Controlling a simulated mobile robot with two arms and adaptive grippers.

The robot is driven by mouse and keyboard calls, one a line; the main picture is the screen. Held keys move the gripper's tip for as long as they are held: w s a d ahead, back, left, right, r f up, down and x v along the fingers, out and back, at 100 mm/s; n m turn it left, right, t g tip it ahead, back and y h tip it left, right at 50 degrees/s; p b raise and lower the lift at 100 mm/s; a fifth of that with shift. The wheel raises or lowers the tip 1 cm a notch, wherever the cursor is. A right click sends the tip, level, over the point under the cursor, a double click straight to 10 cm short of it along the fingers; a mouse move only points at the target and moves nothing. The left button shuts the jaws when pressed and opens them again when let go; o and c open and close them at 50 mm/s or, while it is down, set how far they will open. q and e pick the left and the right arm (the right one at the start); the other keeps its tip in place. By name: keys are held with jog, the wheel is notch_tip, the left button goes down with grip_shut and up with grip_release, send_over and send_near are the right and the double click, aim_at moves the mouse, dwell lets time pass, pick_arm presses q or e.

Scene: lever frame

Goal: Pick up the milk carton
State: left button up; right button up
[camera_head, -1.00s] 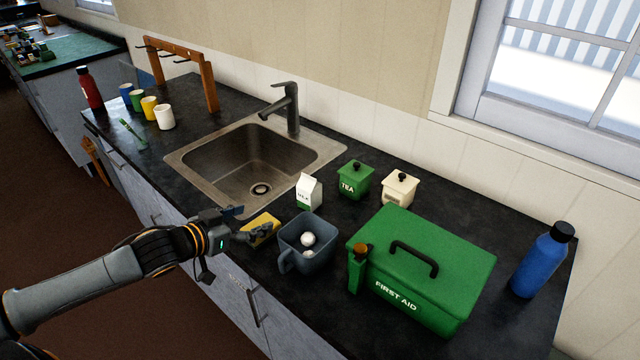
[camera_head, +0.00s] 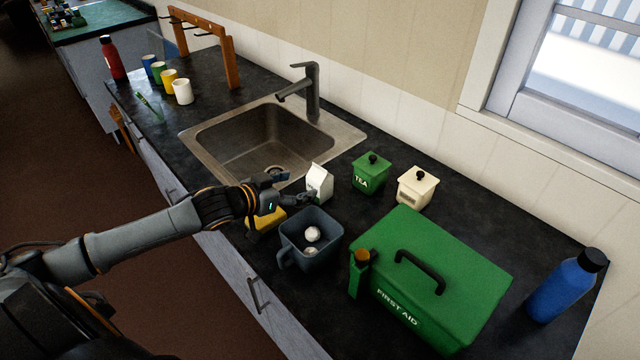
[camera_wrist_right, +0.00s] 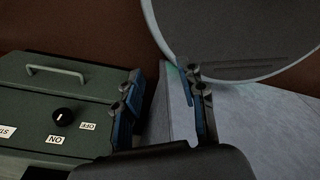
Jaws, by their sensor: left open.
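The milk carton (camera_head: 320,182), small and white with a gabled top, stands upright on the dark counter between the sink and the green tea canister. My left gripper (camera_head: 291,187) is open, just left of the carton with its fingers pointing at it. One fingertip covers part of the carton's left side; I cannot tell whether they touch. My right gripper (camera_wrist_right: 163,100) shows in the right wrist view with its two fingers apart and nothing between them. It is away from the counter objects.
The tea canister (camera_head: 370,174), cream canister (camera_head: 416,188) and first aid box (camera_head: 440,270) stand right. The sink (camera_head: 215,140) lies behind-left.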

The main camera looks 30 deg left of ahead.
aim_at(313, 181)
pick_arm(q)
jog(key=shift+p+x, duration=0.55)
jog(key=shift+x, duration=4.05)
jog(key=shift+s, duration=0.1)
jog(key=c, duration=1)
